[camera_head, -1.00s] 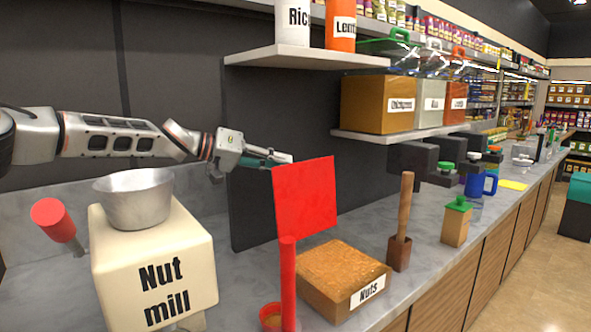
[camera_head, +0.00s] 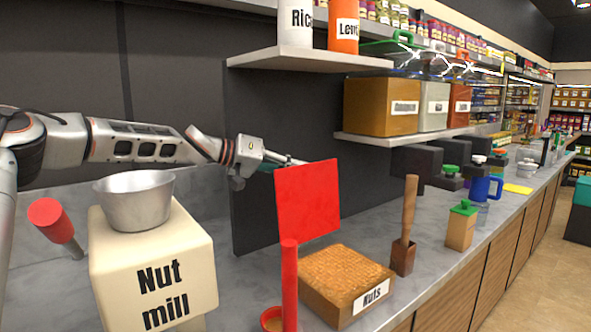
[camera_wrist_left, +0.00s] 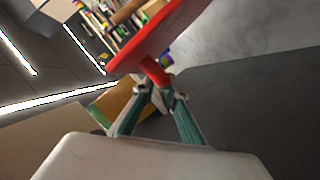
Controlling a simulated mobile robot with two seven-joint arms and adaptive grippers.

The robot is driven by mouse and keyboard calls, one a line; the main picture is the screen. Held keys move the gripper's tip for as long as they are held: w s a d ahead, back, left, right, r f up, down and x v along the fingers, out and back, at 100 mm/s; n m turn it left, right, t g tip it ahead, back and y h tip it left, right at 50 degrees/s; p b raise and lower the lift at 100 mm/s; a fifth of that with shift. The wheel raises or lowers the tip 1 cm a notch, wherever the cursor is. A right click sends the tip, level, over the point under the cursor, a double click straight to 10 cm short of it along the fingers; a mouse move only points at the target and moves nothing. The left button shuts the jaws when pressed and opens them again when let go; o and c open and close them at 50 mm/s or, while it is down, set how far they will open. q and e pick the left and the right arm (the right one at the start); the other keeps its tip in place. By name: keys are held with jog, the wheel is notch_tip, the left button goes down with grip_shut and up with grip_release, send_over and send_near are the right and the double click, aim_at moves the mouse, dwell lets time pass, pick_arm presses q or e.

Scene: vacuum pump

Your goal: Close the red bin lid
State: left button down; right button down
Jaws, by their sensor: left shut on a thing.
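The red bin lid (camera_head: 308,202), a flat square panel, stands raised and nearly upright behind the Nuts bin (camera_head: 347,278), whose nut-filled top is uncovered. My left gripper (camera_head: 287,165) reaches in from the left behind the lid's upper left part, which hides its fingertips. In the left wrist view, the lid (camera_wrist_left: 170,32) shows edge-on with a short red handle (camera_wrist_left: 155,70) on its back. The teal fingers of my left gripper (camera_wrist_left: 160,92) close together at this handle and are shut on it. My right gripper is not in view.
A Nut mill (camera_head: 155,265) with a metal bowl (camera_head: 135,205) stands at the left. A red upright rod (camera_head: 289,285) is in front of the lid. A wooden-handled tool (camera_head: 409,225) stands right of the bin. A shelf (camera_head: 310,63) hangs above the lid.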

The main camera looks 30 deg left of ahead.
pick_arm(q)
jog(key=shift+s+d+r, duration=0.2)
jog(key=shift+d+r, duration=0.05)
jog(key=shift+d, duration=0.2)
jog(key=s+d+m, duration=0.1)
jog(key=s+d, duration=0.3)
jog(key=d, duration=0.5)
jog(key=shift+d+y+b, duration=0.3)
jog(key=shift+d+b, duration=0.1)
jog(key=c, duration=2.3)
grip_release()
jog(key=shift+c, duration=0.2)
jog(key=shift+f, duration=0.1)
jog(key=v, duration=1.2)
